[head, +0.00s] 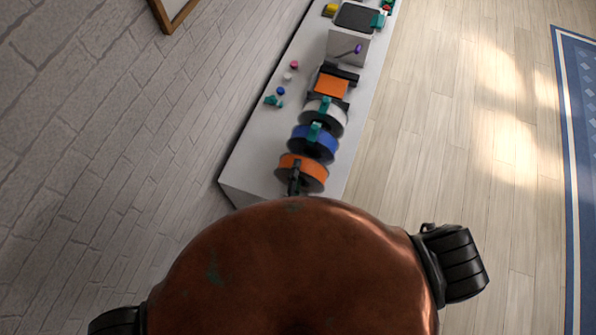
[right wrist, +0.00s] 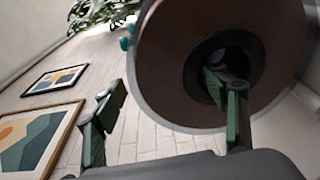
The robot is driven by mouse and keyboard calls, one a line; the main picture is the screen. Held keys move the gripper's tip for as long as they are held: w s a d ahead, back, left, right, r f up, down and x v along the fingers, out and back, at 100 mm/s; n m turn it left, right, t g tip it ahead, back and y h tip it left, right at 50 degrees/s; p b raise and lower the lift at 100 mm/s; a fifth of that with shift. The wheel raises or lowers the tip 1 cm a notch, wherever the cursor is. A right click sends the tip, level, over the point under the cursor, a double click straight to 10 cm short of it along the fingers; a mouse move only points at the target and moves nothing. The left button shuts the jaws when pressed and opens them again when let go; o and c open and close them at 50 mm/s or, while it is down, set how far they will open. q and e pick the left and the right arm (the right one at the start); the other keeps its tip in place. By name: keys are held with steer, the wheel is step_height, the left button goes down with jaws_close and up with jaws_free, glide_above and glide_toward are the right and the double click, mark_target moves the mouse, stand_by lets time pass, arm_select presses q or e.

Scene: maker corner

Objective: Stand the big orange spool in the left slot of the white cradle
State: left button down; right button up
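In the head view an orange spool (head: 313,171) with dark flanges is the nearest of a row of spools on the long bench. A narrow dark shape overlaps its front; I cannot tell whether it is part of my gripper. In the right wrist view a large brown-orange spool face (right wrist: 180,60) with a dark hub fills the upper right. My right gripper (right wrist: 165,105) has its fingers wide apart. One finger overlaps the hub; the other stands beside the rim against the wall. Contact is unclear. I cannot pick out the white cradle surely. My left gripper is out of view.
A blue spool (head: 326,146) and a whitish spool (head: 335,115) stand behind the orange one. An orange-topped dark item (head: 331,86) and a pale panel (head: 348,47) stand farther back. Small coloured items lie along the left edge. A brick wall borders the bench; floor is clear on the right.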

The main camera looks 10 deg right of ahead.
steer(key=shift+o, duration=0.7)
steer(key=shift+f, duration=0.1)
steer(key=shift+f, duration=0.15)
steer(key=shift+s, duration=0.2)
steer(key=v, duration=0.7)
steer(key=shift+a, duration=0.1)
